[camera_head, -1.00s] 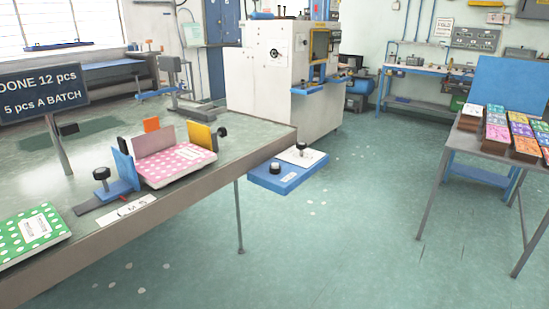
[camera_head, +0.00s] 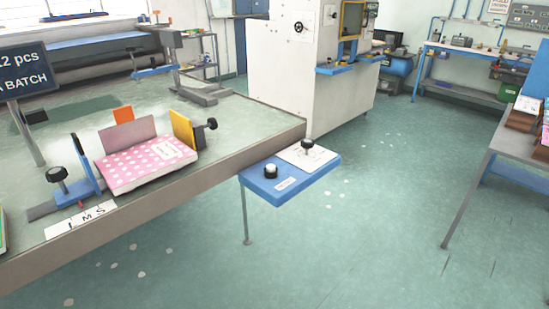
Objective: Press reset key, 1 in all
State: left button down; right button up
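A blue panel (camera_head: 290,178) sticks out from the right edge of the near table, at the middle of the head view. Two round knobs stand on it: a white-topped one (camera_head: 270,171) on its left part and a black one (camera_head: 307,146) on a white plate at its far right. A small label lies on its front part, too small to read. I cannot tell from the lettering which knob is the reset key. Neither of my grippers is in view.
A pink dotted book (camera_head: 148,166) sits in a fixture on the table (camera_head: 228,150), with a black knob (camera_head: 57,175) to its left. A sign (camera_head: 25,70) stands at left. A white machine (camera_head: 328,85) stands behind. Open green floor lies right of the panel.

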aim_at(269, 167)
jog(key=i+l+u, duration=0.1)
jog(key=i+l, duration=0.15)
jog(key=i+l+u, duration=0.1)
jog(key=i+l, duration=0.15)
jog(key=l, duration=0.2)
jog(key=i+l+u, duration=0.1)
jog(key=l, duration=0.25)
jog(key=i+l+u, duration=0.1)
jog(key=i+l, duration=0.2)
jog(key=l, duration=0.1)
